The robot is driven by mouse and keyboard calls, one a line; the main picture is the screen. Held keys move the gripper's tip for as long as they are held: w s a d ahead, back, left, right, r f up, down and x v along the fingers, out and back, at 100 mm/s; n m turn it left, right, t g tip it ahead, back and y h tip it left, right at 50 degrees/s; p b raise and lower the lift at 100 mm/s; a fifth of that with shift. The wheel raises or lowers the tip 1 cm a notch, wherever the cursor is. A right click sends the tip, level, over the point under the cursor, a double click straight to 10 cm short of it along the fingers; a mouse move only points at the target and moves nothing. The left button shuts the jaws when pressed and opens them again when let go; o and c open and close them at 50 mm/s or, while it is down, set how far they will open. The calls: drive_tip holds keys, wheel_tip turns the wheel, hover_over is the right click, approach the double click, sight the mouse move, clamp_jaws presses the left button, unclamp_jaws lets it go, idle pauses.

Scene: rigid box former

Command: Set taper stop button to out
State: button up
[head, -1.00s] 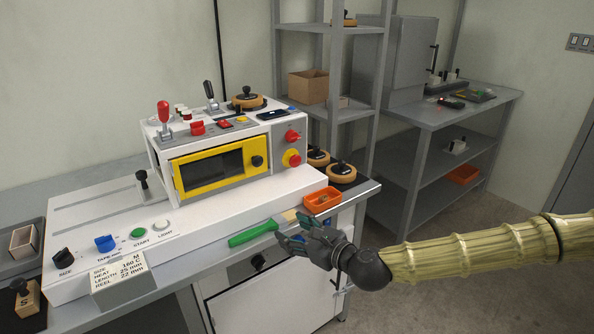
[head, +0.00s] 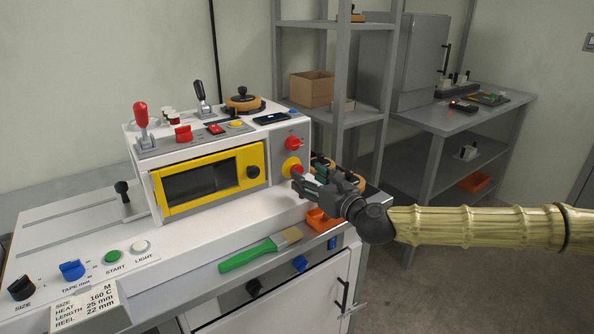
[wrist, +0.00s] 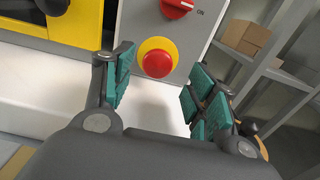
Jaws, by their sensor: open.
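The stop button is a round red mushroom head on a yellow ring (head: 292,168), on the grey right part of the white machine's front. It also shows in the wrist view (wrist: 156,63), centred just beyond my fingers. My gripper (head: 306,180) has teal-padded fingers and is just right of and below the button in the head view. In the wrist view my gripper (wrist: 160,85) is open and empty, with a finger on either side of the button's line. I cannot tell whether the fingers touch it. Whether the button is in or out is also unclear.
A red knob (head: 293,143) marked ON sits just above the button. A yellow-framed window door (head: 210,178) is to the left. Below lie a green-handled brush (head: 250,254) and an orange bin (head: 322,220). A grey shelf rack (head: 340,80) stands behind.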

sight(299, 171)
drive_tip(key=shift+x, duration=2.75)
drive_tip(key=shift+s+a, duration=0.1)
drive_tip(key=shift+c, duration=0.2)
